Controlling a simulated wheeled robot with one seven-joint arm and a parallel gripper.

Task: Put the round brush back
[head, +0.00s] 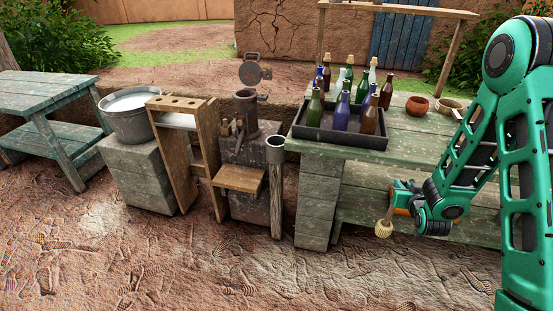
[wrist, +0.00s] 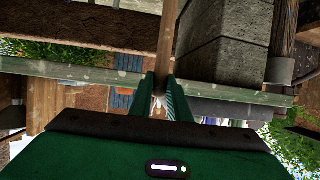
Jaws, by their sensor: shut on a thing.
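The round brush (head: 383,229) has a pale tan, rounded bristle head and hangs head down in front of the bench. My gripper (head: 393,203) is shut on its handle, which shows as a thin wooden rod (wrist: 165,45) in the wrist view. My gripper's fingers (wrist: 162,98) close around it there. The bristle head cannot be made out in the wrist view. A grey cup (head: 275,143) sits on top of a wooden post, well to the left of my gripper. A wooden stand (head: 178,105) with holes along its top stands farther left.
A dark tray (head: 335,139) of several bottles stands on the bench (head: 420,140), with clay bowls (head: 417,105) to its right. A metal bucket (head: 128,117) sits on a stone block at left. A small wooden shelf (head: 239,178) juts out beside the post. The muddy ground in front is clear.

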